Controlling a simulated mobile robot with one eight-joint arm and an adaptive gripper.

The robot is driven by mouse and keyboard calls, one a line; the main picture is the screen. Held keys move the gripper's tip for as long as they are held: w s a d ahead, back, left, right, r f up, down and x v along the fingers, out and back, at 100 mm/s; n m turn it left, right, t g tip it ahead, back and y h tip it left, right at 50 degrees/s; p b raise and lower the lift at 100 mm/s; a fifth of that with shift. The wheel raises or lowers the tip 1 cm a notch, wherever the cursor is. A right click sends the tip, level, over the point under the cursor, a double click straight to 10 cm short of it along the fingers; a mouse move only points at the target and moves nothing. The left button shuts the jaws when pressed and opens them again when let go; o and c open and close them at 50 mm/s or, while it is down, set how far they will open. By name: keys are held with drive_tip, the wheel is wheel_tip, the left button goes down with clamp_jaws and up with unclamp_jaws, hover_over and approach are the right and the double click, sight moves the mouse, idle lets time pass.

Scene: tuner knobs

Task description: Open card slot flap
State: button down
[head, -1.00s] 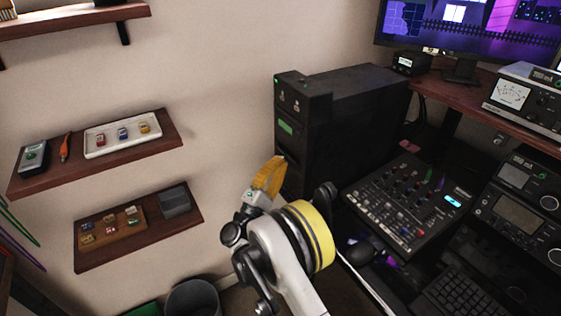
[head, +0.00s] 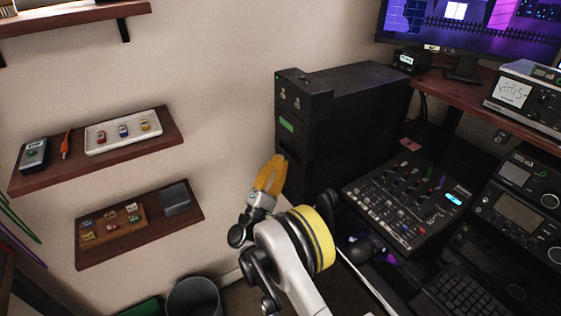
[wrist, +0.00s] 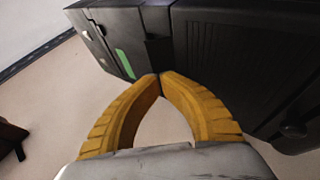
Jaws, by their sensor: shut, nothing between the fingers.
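A black tower case (head: 345,110) stands against the wall, and a green label (head: 287,125) is on its narrow front. In the wrist view the case (wrist: 235,55) fills the top right, with the green label (wrist: 125,64) left of the fingertips. A small dark piece (wrist: 155,52) stands out at the case's edge just beyond the fingertips; I cannot tell for sure whether it is the card slot flap. My gripper (head: 281,158) has yellow fingers, shut and empty. Its tips (wrist: 160,75) are at the lower front of the case; contact is unclear.
A mixer (head: 408,200) lies right of the case. A bin (head: 193,298) stands on the floor.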

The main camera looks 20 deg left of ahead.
idle(0.5)
drive_tip(key=c, duration=1.5)
unclamp_jaws()
drive_tip(key=shift+w, duration=0.1)
drive_tip(key=shift+o, duration=0.3)
